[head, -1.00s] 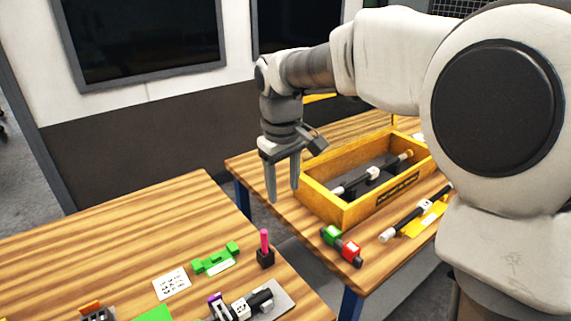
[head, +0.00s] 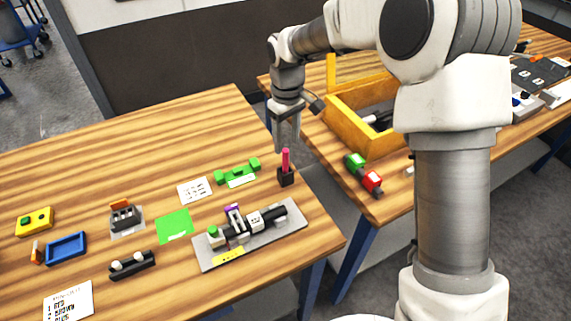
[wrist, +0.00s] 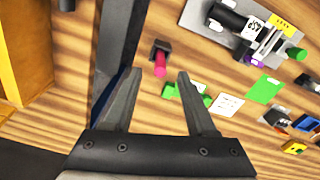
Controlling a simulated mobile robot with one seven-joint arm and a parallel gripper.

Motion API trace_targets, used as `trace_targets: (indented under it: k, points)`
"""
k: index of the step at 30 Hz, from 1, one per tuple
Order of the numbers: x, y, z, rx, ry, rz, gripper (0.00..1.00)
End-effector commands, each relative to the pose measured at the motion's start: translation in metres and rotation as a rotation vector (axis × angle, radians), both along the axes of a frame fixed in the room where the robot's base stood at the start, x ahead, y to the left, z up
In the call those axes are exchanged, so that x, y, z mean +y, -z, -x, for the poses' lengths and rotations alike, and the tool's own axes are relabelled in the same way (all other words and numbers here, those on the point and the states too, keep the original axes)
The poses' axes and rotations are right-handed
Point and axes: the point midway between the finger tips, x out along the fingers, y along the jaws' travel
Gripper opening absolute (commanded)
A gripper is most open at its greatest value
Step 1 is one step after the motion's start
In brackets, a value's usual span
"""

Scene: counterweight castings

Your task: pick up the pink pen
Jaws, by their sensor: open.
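The pink pen (head: 286,159) stands upright in a small dark holder (head: 286,178) near the right edge of the left table. In the wrist view the pen (wrist: 160,66) and its holder (wrist: 160,47) show beyond the fingertips, roughly between them. My gripper (head: 286,148) points down just above and behind the pen in the head view. In the wrist view my gripper (wrist: 157,75) is open, with nothing between its fingers. I cannot tell the exact height of the fingertips over the pen.
A green bracket (head: 238,171) lies left of the holder. A grey plate (head: 210,262) with a shaft assembly lies in front. Across a gap, the right table bears a yellow wooden box (head: 372,137) and a green-and-red part (head: 363,174). The left table's back is clear.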

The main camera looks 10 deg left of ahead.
Motion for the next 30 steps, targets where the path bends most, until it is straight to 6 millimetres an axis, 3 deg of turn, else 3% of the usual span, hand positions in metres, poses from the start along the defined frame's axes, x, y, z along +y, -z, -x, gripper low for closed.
trace_targets:
  k: [3, 10, 18, 27, 30]
  points:
    - [0.000, 0.017, 0.000, 0.001, 0.000, 0.001, 0.57]
    - [0.001, 0.032, 0.000, 0.001, 0.000, 0.001, 0.57]
    - [0.004, 0.070, -0.001, 0.001, -0.001, 0.001, 0.57]
    - [0.004, 0.076, -0.001, -0.001, 0.000, 0.000, 0.57]
    - [0.004, 0.076, -0.001, -0.001, 0.000, 0.000, 0.42]
